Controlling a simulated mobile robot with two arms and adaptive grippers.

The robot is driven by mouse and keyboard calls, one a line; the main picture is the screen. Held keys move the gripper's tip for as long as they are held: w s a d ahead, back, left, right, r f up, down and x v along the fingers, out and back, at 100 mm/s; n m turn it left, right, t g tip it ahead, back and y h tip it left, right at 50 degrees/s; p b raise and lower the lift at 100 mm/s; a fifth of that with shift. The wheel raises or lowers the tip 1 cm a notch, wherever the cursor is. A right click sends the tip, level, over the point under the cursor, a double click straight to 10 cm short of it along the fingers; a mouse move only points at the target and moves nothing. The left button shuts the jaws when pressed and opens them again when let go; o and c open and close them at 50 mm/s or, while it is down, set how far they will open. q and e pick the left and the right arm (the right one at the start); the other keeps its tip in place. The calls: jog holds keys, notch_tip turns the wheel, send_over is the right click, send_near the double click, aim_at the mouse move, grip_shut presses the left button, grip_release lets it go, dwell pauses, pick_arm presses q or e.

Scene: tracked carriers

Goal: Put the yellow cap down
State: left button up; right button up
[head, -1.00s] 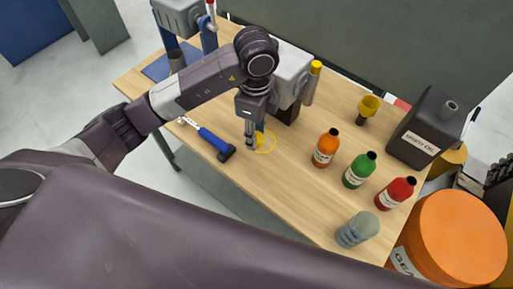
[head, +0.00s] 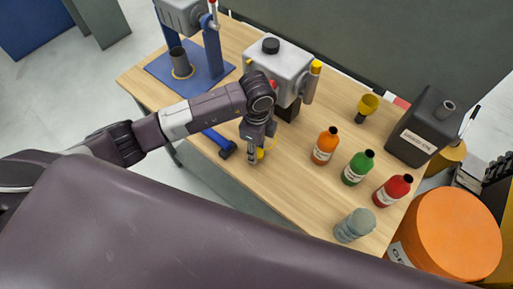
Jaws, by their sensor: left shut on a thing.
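The yellow cap (head: 260,154) shows as a small yellow patch at the fingertips of my left gripper, partly hidden by the fingers. My left gripper (head: 254,157) points down over the middle of the wooden table, shut on the cap. A thin yellow ring outline (head: 273,145) shows on the tabletop just behind and right of the gripper, partly covered by it. I cannot tell whether the cap touches the table. My right gripper is not in view.
A blue-handled tool (head: 218,140) lies left of the gripper. Orange (head: 325,148), green (head: 357,170) and red (head: 392,192) bottles stand right, with a grey-blue jar (head: 354,227) nearer. A grey machine (head: 278,68) stands behind. The wooden table (head: 290,185) is bare in front of the bottles.

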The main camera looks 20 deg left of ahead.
pick_arm(q)
jog(key=shift+f, duration=0.15)
jog(key=o, duration=1.2)
jog(key=shift+c, duration=0.2)
notch_tip(320, 180, up, 12)
jog(key=b, duration=0.2)
jog(key=shift+r, duration=0.2)
